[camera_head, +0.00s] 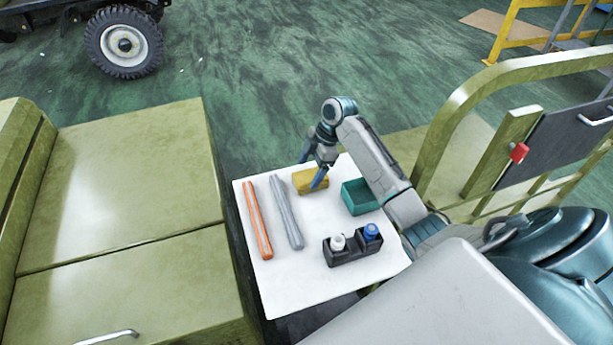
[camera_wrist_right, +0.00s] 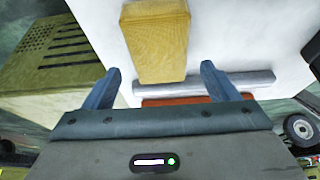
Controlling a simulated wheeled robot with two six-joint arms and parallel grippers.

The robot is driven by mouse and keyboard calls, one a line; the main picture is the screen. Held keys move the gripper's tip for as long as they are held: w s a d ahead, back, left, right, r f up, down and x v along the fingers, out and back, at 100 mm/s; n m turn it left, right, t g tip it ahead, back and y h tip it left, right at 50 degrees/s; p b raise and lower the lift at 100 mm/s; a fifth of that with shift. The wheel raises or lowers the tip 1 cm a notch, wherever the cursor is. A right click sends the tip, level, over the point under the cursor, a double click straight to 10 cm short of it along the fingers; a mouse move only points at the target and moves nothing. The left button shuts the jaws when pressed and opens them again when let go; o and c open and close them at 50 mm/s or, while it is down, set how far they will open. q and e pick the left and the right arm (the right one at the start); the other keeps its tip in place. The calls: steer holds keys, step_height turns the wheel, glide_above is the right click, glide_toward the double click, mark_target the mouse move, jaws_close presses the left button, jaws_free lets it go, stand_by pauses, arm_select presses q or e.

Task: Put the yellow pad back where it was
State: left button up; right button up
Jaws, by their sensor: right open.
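The yellow pad (camera_head: 309,181) lies on the white table top (camera_head: 300,262), near its far edge, between the grey rod and the teal box. My right gripper (camera_head: 311,176) is at the pad, with its fingers pointing down. In the right wrist view the pad (camera_wrist_right: 155,40) shows beyond the open fingertips of the right gripper (camera_wrist_right: 160,78), roughly in line with the gap between them. I cannot tell whether the fingers touch the pad. My left gripper is in neither view.
On the table are an orange rod (camera_head: 257,220), a grey rod (camera_head: 286,212), a teal box (camera_head: 359,196) and a black holder (camera_head: 352,250) with a white-capped and a blue-capped bottle. An olive cabinet (camera_head: 120,190) stands left. An olive railing (camera_head: 440,145) stands right.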

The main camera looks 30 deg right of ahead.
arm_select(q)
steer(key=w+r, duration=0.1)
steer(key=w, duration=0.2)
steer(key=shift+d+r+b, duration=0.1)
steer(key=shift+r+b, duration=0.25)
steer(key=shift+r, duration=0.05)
arm_select(e)
steer(key=v, duration=0.8)
steer(key=shift+d+r, duration=0.15)
steer(key=shift+r, duration=0.1)
